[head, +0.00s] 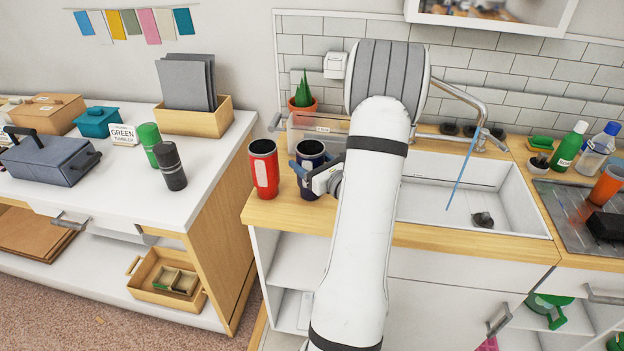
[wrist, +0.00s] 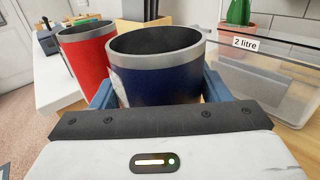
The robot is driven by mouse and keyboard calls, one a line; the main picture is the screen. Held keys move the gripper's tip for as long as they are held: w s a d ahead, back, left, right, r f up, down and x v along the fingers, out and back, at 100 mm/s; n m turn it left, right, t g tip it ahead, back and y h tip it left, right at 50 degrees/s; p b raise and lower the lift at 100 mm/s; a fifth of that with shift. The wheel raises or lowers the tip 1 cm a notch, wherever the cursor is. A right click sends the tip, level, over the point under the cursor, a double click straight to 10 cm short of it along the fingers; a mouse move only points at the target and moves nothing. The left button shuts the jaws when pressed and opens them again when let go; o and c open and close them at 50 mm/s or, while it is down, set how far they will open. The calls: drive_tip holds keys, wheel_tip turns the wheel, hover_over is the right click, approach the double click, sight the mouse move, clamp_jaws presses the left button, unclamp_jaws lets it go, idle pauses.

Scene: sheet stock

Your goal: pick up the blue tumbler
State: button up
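The blue tumbler (head: 309,158) is dark navy with a steel rim. It stands upright on the wooden counter, left of the sink, and fills the middle of the wrist view (wrist: 155,80). My gripper (head: 306,177) has its blue fingers on either side of the tumbler's body. In the wrist view (wrist: 160,92) both fingers lie close against its sides with no clear gap. The tumbler's lower part is hidden by my gripper there, and its right side is partly covered in the head view.
A red tumbler (head: 264,168) stands just left of the blue one, and it also shows in the wrist view (wrist: 84,58). A clear box labelled "2 litre" (wrist: 270,75) is close on the right there. A potted plant (head: 302,103) stands behind. The sink (head: 480,190) lies right.

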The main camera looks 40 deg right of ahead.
drive_tip(key=c, duration=1)
drive_tip(key=shift+r, duration=0.2)
drive_tip(key=shift+c, duration=0.2)
wheel_tip(320, 180, up, 10)
drive_tip(key=shift+f+b, duration=0.15)
drive_tip(key=shift+b, duration=0.2)
